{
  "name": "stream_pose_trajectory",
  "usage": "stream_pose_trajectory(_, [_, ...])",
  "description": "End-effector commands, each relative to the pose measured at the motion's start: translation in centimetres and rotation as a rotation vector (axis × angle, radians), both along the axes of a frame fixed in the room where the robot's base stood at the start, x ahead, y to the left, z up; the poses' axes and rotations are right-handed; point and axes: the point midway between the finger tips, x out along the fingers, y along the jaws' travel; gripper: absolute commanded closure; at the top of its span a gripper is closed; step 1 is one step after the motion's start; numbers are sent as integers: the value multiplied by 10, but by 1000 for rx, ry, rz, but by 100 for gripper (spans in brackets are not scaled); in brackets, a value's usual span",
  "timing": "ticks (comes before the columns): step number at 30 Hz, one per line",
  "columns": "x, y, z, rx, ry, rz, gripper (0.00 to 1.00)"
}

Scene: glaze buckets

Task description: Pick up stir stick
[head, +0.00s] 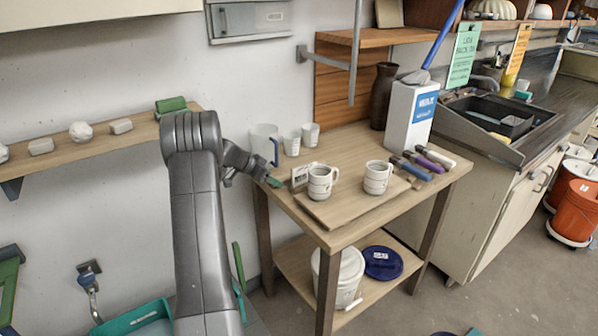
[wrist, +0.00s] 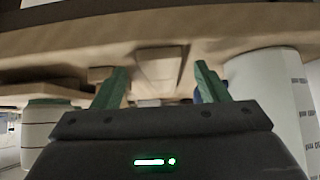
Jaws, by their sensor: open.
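No stir stick can be told for certain. A thin pale stick (head: 349,306) lies on the lower shelf by a white bucket (head: 346,275), and a long blue handle (head: 443,36) rises behind a white carton. My gripper (head: 272,182) is at the left edge of the wooden table (head: 354,228), beside a small card (head: 300,176). In the wrist view its green fingertips (wrist: 161,82) are apart, with nothing held between them. A blurred pale block shows beyond them.
Two striped mugs (head: 322,182) (head: 377,177) stand on a board. A pitcher (head: 264,143) and small cups are behind my gripper. Several handled tools (head: 422,163) lie at the table's right, near the white carton (head: 409,115). A blue lid (head: 382,263) lies below.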

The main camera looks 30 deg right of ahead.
Motion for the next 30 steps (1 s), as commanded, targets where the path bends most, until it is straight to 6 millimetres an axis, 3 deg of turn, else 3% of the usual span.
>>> stream_pose_trajectory(9, [1, -6, -7, -1, -1, 1, 35])
stream_pose_trajectory(18, [1, -6, -6, -1, -1, 1, 91])
stream_pose_trajectory(30, [1, -7, -6, -1, -2, 1, 91])
